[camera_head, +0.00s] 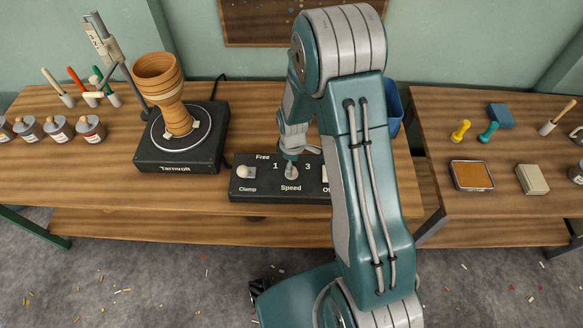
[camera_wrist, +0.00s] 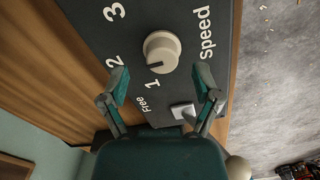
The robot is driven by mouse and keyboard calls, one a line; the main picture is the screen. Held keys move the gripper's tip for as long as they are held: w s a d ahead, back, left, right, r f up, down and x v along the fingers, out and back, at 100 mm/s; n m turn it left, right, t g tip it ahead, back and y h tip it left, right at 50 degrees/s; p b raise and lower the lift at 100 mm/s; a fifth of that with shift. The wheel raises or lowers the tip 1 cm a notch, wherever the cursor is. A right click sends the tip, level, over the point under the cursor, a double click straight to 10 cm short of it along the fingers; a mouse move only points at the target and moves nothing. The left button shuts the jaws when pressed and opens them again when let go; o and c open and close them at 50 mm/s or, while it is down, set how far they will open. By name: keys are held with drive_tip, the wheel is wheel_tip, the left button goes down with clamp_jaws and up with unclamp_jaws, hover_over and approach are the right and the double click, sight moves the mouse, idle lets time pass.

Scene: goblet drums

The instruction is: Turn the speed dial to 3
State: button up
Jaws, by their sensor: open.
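The speed dial (camera_wrist: 161,51) is a round cream knob on a dark control panel (camera_head: 262,193). In the wrist view a dark line on its lower-left side lies near the 1, but its exact setting is hard to read. The numbers 1, 2 and 3 are printed around it. My gripper (camera_wrist: 162,83) is open, its two fingers apart below the dial in the wrist view, with nothing between them. In the head view my gripper (camera_head: 293,152) is over the panel at the dial, partly hiding it. I cannot tell whether they touch.
A wooden goblet drum (camera_head: 172,95) stands on the black turntable (camera_head: 160,158) left of the panel. A clamp switch (camera_head: 245,172) sits left of the dial. Glue jars (camera_head: 59,128) and brushes are at the left. My arm hides the panel's right end.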

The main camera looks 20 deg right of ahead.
wheel_tip(320, 180, down, 2)
drive_tip(key=shift+d, duration=0.1)
drive_tip(key=shift+f, duration=0.15)
drive_tip(key=shift+a, duration=0.45)
drive_tip(key=shift+d, duration=0.2)
clamp_jaws()
drive_tip(key=shift+m, duration=0.3)
drive_tip(key=m, duration=0.5)
drive_tip(key=shift+f+m, duration=0.1)
drive_tip(key=shift+m, duration=0.2)
drive_tip(key=m, duration=0.5)
drive_tip(key=shift+s+m, duration=0.15)
drive_tip(key=shift+m, duration=0.15)
